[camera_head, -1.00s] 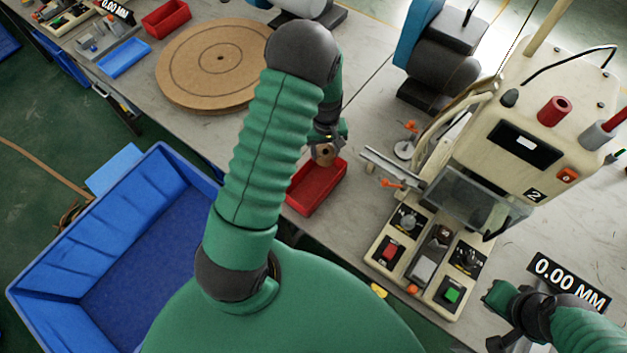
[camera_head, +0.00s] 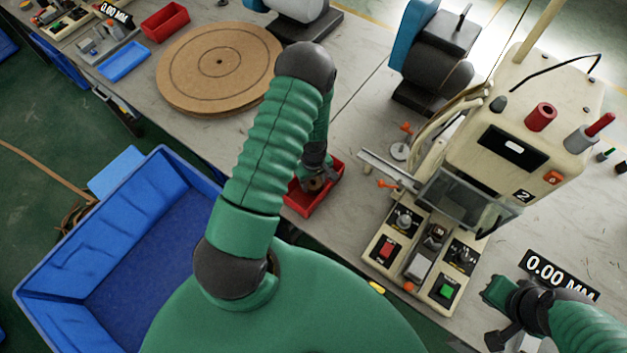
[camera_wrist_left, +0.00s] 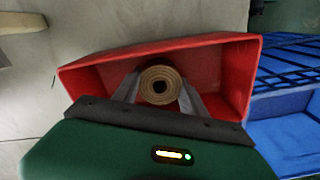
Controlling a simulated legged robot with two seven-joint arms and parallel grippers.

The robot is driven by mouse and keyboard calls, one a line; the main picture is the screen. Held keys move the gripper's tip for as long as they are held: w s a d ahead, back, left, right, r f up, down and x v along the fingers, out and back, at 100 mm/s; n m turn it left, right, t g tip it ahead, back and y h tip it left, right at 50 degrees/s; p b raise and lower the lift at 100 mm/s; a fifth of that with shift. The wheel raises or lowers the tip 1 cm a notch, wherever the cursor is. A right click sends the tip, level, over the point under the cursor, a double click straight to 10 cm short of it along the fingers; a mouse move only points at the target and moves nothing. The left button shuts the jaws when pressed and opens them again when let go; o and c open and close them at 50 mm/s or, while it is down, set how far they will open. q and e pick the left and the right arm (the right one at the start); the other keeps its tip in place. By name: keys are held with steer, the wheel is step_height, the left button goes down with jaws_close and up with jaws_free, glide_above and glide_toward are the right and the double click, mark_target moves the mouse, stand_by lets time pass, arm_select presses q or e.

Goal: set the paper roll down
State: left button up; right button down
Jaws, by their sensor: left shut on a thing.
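The paper roll (camera_wrist_left: 160,86) is a small brown cardboard roll with a dark hole in its end. In the left wrist view it sits between the two fingers of my left gripper (camera_head: 315,183), inside the outline of the red bin (camera_wrist_left: 100,70). My left gripper is shut on the roll. In the head view the gripper and the roll are down in the red bin (camera_head: 301,203). I cannot tell whether the roll touches the bin floor.
A cream machine (camera_head: 540,110) with a control panel stands right of the bin. A round brown board (camera_head: 215,75) lies at the back left. A large blue crate (camera_head: 130,270) stands in front of the table. The table strip left of the bin is clear.

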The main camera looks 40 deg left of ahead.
arm_select(q)
steer(key=shift+f, duration=0.15)
steer(key=o, duration=1.4)
step_height(320, 180, up, 13)
steer(key=shift+s+d+r+m+t+b, duration=0.15)
steer(key=shift+s+d+r+m+t, duration=0.5)
steer(key=shift+d+r+m, duration=1.65)
steer(key=shift+s+d+r+m+t+b, duration=0.15)
steer(key=shift+s+d+r+m, duration=0.8)
steer(key=shift+d+r+m, duration=1.3)
steer(key=shift+s+d+r+m+t+b, duration=0.1)
steer(key=shift+s+d+r+m+t, duration=0.55)
steer(key=shift+d+r+m, duration=1.65)
